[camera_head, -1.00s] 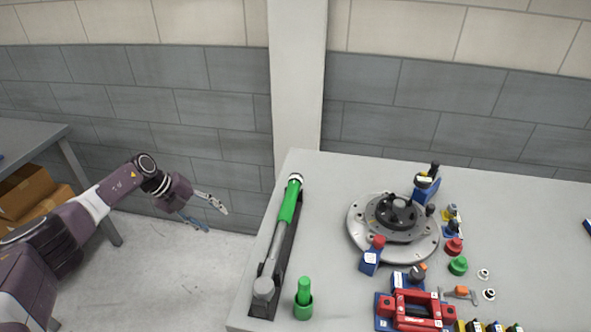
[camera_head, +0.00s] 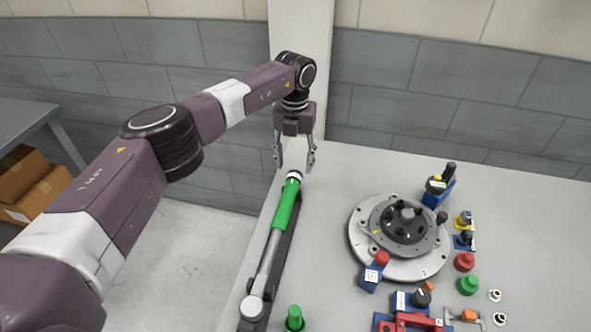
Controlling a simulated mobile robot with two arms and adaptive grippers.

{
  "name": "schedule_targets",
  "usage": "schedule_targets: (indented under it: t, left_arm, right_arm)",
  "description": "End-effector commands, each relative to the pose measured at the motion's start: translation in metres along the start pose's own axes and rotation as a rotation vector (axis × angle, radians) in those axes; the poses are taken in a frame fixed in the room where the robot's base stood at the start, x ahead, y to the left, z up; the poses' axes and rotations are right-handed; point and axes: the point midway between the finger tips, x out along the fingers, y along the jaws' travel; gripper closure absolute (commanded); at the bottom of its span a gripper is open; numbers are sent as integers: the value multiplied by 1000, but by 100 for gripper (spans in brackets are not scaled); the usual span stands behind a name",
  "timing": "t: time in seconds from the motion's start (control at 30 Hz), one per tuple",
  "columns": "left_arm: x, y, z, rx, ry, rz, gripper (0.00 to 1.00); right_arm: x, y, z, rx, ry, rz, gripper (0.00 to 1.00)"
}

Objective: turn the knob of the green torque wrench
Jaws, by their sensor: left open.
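The green torque wrench (camera_head: 285,205) lies lengthwise in a dark holder near the left edge of the grey table. Its green handle points to the back, and its grey head (camera_head: 252,306) is at the front. The pale knob (camera_head: 294,175) is at the handle's far end. My left gripper (camera_head: 294,168) points down over the knob, its two fingers spread. The fingers appear on either side of the knob's line, at or just above it; I cannot tell whether they touch it. My right gripper is not in view.
A round grey fixture (camera_head: 360,235) stands at the table's middle. Red and blue clamps (camera_head: 413,322), a green peg (camera_head: 294,318) and small coloured parts lie nearby. A pillar (camera_head: 300,25) and wall stand behind. Cardboard boxes (camera_head: 38,195) sit at the left.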

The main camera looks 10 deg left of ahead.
Motion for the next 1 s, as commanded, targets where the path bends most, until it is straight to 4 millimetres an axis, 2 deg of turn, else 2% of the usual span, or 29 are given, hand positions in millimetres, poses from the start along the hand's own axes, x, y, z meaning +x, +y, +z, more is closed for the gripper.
schedule_targets:
  t: [0.13, 0.3, 0.53, 0.67, 1.0]
  left_arm:
    - [24, -1, -1, 0, 4, -2, 51]
    - [45, -1, 0, 0, 1, -3, 51]
    - [54, 0, 0, -1, 0, -3, 51]
    - [54, 0, 0, 0, 0, -3, 51]
    - [54, 0, 0, 0, 0, -4, 86]
  right_arm:
    - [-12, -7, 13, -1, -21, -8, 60]
    - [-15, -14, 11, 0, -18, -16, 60]
    - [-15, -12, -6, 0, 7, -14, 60]
    - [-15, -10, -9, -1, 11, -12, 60]
    - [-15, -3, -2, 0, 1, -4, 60]
